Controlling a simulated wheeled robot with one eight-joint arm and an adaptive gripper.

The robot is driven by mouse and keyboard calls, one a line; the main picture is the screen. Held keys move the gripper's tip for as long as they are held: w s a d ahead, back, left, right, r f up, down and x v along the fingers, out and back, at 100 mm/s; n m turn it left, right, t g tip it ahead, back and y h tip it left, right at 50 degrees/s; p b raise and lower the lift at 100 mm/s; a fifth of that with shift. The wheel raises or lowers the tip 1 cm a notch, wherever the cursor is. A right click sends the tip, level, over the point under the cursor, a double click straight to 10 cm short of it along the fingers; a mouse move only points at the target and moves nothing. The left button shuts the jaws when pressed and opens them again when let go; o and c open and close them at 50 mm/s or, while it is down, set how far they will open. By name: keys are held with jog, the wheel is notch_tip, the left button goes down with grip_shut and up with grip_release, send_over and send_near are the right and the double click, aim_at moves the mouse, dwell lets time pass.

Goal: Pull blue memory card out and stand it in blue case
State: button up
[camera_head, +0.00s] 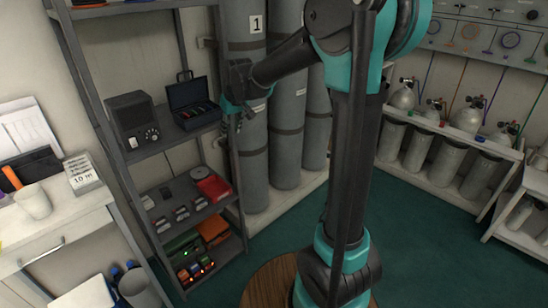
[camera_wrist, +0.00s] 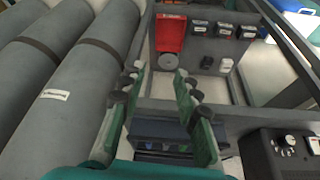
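A dark blue case (camera_head: 194,118) stands with its lid up on the upper grey shelf in the head view, with several thin coloured pieces in it. Its dark blue body (camera_wrist: 165,132) also shows at the bottom of the wrist view, partly hidden by my gripper. My gripper (camera_head: 234,108) is just right of the case in the head view. In the wrist view my gripper (camera_wrist: 158,80) has its two green fingers wide apart with nothing between them. I cannot make out which piece is the blue memory card.
A black radio-like box (camera_head: 132,120) with dials stands left of the case. A red box (camera_head: 213,187) and several small dark devices (camera_head: 182,213) lie on the lower shelf. Grey cylinders (camera_head: 285,110) stand close on the right of the shelf.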

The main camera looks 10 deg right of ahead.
jog(key=d+f+m+h, duration=0.1)
jog(key=d+f+m, duration=0.3)
jog(key=d+f, duration=1.15)
jog(key=s+d, duration=0.1)
jog(key=s, duration=1.3)
jog(key=s+d+r, duration=0.1)
jog(key=s+d, duration=0.1)
jog(key=s, duration=1.2)
jog(key=shift+s+r+m+h, duration=0.15)
jog(key=shift+r+m+h, duration=0.15)
jog(key=shift+m+h, duration=0.1)
jog(key=shift+c, duration=0.2)
